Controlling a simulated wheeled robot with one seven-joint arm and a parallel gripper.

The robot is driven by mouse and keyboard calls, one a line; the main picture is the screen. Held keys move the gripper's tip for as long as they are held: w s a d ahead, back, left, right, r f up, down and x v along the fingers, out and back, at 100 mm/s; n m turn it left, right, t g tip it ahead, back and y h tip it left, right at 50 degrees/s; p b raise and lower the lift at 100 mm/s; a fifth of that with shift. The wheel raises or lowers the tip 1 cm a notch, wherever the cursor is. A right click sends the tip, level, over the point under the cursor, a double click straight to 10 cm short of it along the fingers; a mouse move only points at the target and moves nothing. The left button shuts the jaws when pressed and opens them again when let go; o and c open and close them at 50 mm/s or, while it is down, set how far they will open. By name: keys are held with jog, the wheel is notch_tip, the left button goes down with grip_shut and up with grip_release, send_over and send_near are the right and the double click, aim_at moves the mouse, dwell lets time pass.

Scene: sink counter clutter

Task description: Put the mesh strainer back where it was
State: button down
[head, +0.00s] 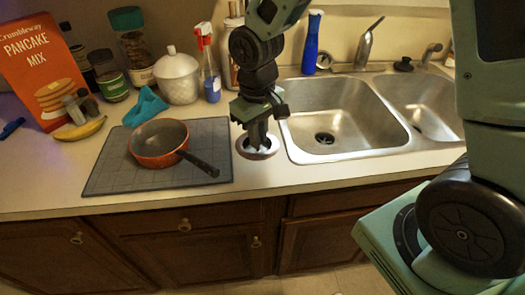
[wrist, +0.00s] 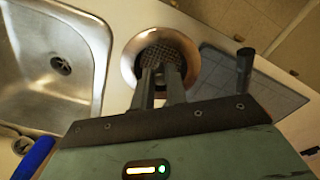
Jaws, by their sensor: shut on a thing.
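The mesh strainer (head: 257,156) is a small round dish with a wide metal rim, at the counter between the grey mat and the sink's left basin. In the wrist view the strainer (wrist: 129,62) shows its coppery rim and dark mesh centre. My gripper (head: 259,139) points down into it, with both fingers close together over the mesh. In the wrist view my gripper (wrist: 159,80) is shut on a part near the strainer's middle, which the fingers mostly hide. I cannot tell whether the strainer touches the counter.
A grey gridded mat (head: 110,170) left of the strainer bears an orange pan (head: 158,143), its dark handle pointing toward the strainer. The double sink (head: 340,118) lies right. A spray bottle (head: 210,75), white jar (head: 178,78), teal cloth (head: 146,107) and banana (head: 80,130) stand behind and left.

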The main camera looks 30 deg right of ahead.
aim_at(258, 153)
jog(key=shift+f, duration=3)
jog(key=shift+f, duration=0.1)
jog(key=c, duration=1.4)
grip_release()
notch_tip(258, 153, up, 12)
jog(key=shift+f+b, duration=0.25)
jog(key=shift+b, duration=0.1)
jog(key=shift+s+a+r, duration=0.1)
jog(key=shift+r, duration=0.2)
jog(key=s+a+n, duration=0.2)
jog(key=s+a, duration=0.1)
jog(key=s, duration=0.7)
jog(key=s+a+r+n, duration=0.1)
jog(key=s+a+n, duration=0.1)
jog(key=s, duration=0.7)
jog(key=shift+s+a+r+y, duration=0.2)
jog(key=shift+s+a+y, duration=0.15)
jog(key=shift+a, duration=0.2)
